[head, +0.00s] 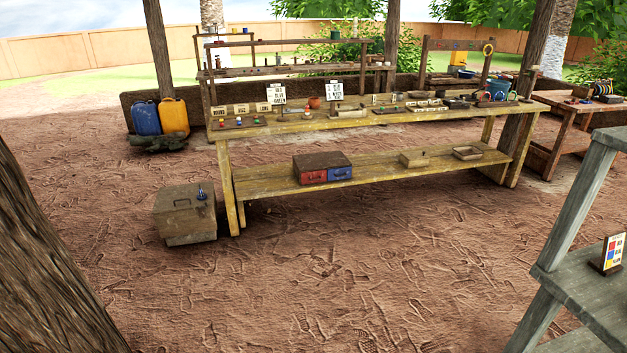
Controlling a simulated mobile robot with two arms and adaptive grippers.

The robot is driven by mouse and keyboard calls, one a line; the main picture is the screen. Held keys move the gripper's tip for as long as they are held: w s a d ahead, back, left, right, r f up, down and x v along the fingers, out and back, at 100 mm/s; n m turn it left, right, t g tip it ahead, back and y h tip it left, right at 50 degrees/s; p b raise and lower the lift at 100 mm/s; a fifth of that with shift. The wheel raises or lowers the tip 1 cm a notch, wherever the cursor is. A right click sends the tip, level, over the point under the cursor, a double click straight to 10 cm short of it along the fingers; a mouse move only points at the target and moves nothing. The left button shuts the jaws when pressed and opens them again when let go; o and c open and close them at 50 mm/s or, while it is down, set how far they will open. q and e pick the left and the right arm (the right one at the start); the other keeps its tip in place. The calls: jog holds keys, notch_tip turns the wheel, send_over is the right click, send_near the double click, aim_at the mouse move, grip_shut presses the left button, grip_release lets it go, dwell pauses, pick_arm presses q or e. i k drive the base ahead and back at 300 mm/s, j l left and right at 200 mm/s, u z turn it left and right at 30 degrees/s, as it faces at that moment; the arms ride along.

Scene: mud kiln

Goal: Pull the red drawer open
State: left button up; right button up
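The red drawer (312,177) is the left one of two in a small brown cabinet (322,160). It looks closed, its front level with the blue drawer (340,174) beside it. The cabinet sits on the lower shelf of a long yellowish wooden workbench (262,184), towards the left part of that shelf. The bench stands some way ahead of me across the dirt floor. Neither of my grippers shows in the head view.
A wooden box (185,215) stands on the ground left of the bench. A tree trunk (45,275) rises at the near left, and a grey shelf rack (585,290) stands at the near right. The dirt floor (330,270) between them is clear.

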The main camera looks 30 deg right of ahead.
aim_at(319, 175)
jog(key=i+l+z, duration=0.4)
jog(key=i, duration=0.2)
jog(key=i+z, duration=0.45)
jog(key=i, duration=1.4)
